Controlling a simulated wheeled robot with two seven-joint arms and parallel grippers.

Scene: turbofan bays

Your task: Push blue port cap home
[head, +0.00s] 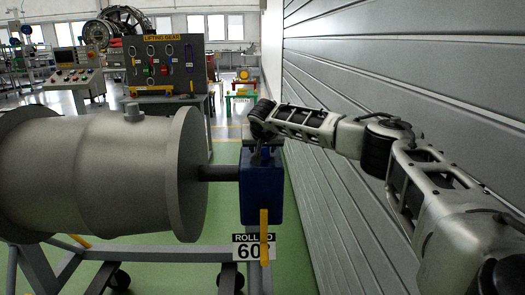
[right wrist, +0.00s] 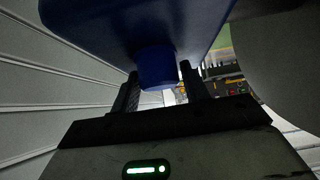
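The blue port cap (head: 262,187) is a blue block at the end of a dark horizontal shaft (head: 220,173). The shaft runs into the round end flange (head: 190,172) of a grey cylinder, with a stretch of shaft bare between. My right gripper (head: 263,143) is above the block, pointing down. In the right wrist view, its two fingers (right wrist: 160,84) stand close on both sides of a short blue stub (right wrist: 156,66) joined to the block; they look shut on it. Actual finger contact is hard to see. My left gripper is not in view.
A grey slatted wall (head: 410,60) stands close along the right. The grey cylinder (head: 90,165) rests on a wheeled stand. A lifting gear board (head: 165,65) stands behind.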

